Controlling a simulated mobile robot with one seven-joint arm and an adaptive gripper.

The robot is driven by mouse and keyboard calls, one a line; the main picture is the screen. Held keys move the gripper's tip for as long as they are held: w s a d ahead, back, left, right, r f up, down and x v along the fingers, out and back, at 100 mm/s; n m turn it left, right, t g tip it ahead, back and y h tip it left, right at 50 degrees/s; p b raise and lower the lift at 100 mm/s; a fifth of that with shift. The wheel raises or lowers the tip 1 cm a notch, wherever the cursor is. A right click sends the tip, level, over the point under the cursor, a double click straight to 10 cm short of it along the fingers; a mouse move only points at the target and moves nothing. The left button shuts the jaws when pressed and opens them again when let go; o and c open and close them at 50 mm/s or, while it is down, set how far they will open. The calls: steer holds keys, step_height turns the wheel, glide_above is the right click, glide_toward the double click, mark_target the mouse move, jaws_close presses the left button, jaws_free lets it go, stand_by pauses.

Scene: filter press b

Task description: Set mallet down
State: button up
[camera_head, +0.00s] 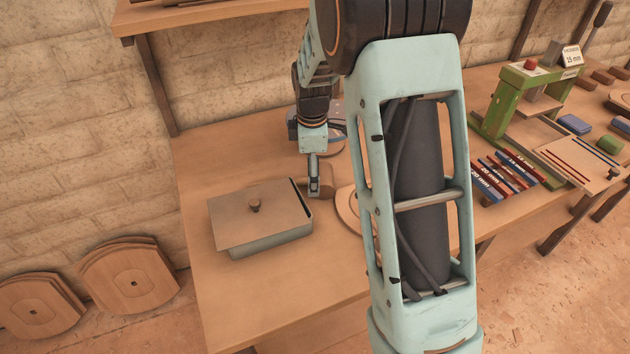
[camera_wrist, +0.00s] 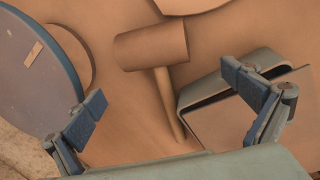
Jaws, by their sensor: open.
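A wooden mallet (camera_wrist: 152,46) lies on the table in the wrist view, with its barrel-shaped head at the top and its handle running down between my fingers. My gripper (camera_wrist: 168,102) is open, its blue-padded fingertips wide apart on either side of the handle. No finger touches the mallet in this view. There the mallet is largely hidden by my gripper and cannot be made out clearly.
The grey box (camera_head: 270,240) with a knobbed lid (camera_head: 238,213) stands close by; it also shows right of the handle in the wrist view (camera_wrist: 205,122). A large blue-grey disc (camera_wrist: 35,75) is at the left there. A green press (camera_head: 492,112) stands to the right.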

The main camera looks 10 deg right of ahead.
steer(key=f, duration=0.2)
steer(key=w+f, duration=0.1)
steer(key=f, duration=0.2)
steer(key=shift+f, duration=0.1)
steer(key=shift+s, duration=0.1)
jaws_close()
stand_by(0.6)
